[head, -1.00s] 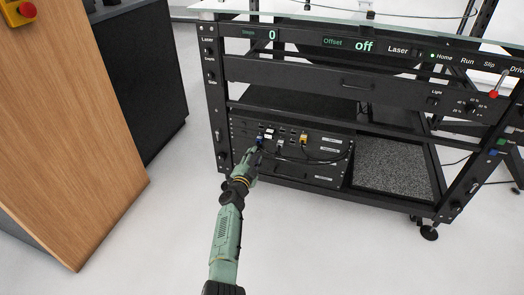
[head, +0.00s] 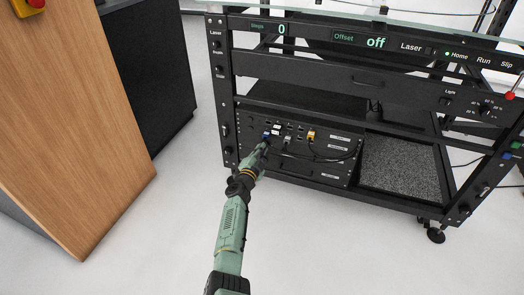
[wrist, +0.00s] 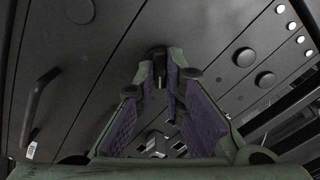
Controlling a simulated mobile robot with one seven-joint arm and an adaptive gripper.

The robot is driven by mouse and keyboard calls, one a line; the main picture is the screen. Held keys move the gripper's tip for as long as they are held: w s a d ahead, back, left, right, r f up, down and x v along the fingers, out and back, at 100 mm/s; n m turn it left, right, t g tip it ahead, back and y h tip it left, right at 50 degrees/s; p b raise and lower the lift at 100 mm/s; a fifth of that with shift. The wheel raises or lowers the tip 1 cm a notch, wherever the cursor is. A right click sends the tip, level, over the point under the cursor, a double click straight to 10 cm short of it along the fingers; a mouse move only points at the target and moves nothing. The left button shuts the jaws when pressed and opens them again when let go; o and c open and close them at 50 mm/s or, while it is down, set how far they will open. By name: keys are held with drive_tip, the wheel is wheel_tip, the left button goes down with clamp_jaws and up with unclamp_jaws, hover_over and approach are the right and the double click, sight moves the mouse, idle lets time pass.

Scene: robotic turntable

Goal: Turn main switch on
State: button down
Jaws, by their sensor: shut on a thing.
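My gripper (head: 262,148) reaches the left part of the black control panel (head: 340,171) low in the rack. In the wrist view my gripper (wrist: 164,75) has its two purple-padded fingers closed in on a small dark knob-like part (wrist: 157,52) on the panel. No label shows on that part, so I cannot tell from its look that it is the main switch. The gripper hides most of it in the head view.
A blue connector (head: 266,136) and a yellow connector (head: 311,134) sit on the panel, with black cables hanging in front. A black handle (wrist: 37,100) sticks out in the wrist view. A wooden cabinet (head: 75,120) stands at left; the floor between is clear.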

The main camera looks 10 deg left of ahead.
drive_tip(key=shift+m, duration=0.3)
drive_tip(key=shift+d+m+b, duration=0.1)
drive_tip(key=shift+m+b, duration=0.6)
drive_tip(key=shift+m, duration=2.6)
drive_tip(key=c, duration=1.7)
unclamp_jaws()
